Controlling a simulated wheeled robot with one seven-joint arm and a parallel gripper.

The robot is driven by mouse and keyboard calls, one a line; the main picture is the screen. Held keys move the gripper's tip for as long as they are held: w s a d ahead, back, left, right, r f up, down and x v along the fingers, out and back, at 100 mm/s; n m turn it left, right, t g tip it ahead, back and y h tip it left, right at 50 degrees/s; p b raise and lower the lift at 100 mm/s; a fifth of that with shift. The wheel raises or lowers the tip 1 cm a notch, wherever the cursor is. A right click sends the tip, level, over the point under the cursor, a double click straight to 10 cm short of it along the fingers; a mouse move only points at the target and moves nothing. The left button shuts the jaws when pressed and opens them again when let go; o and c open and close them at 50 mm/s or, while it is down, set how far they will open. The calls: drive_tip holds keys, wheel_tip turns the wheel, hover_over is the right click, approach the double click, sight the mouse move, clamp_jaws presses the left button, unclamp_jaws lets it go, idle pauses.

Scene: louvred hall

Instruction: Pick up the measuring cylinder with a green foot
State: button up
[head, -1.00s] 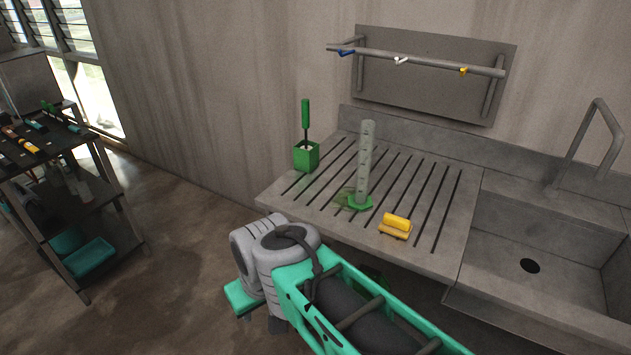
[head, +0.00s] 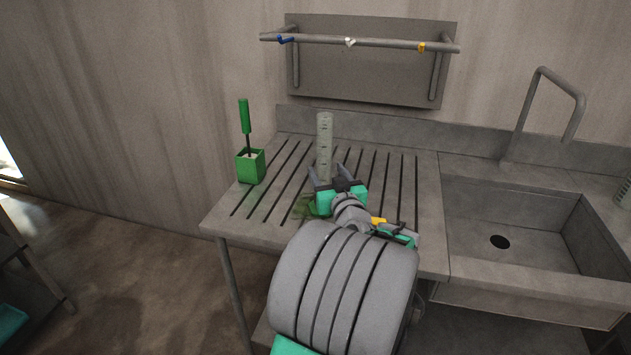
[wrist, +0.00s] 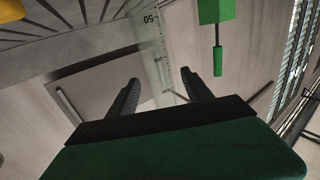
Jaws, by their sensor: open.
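The clear measuring cylinder (head: 325,135) stands upright on the grooved draining board, with dark graduation marks. In the wrist view the cylinder (wrist: 150,48) runs down from the top edge and shows between the two spread fingers of my gripper (wrist: 160,88). I cannot tell whether the fingers reach around it; no contact is visible.
A green pot (head: 250,167) with a green-handled brush (head: 245,116) stands left on the draining board (head: 240,222). A yellow object (head: 378,221) is mostly hidden by my arm. The sink (head: 510,225) lies right. A wall rail (head: 370,43) with several clips hangs behind.

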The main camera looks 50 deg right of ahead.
sight(321, 159)
drive_tip(key=p+x, duration=0.1)
drive_tip(key=x, duration=0.5)
drive_tip(key=shift+w+d+r+p, duration=0.1)
drive_tip(key=shift+d+r+p, duration=0.1)
drive_tip(key=shift+p, duration=0.15)
drive_tip(key=shift+c, duration=0.6)
drive_tip(key=shift+a, duration=0.1)
clamp_jaws()
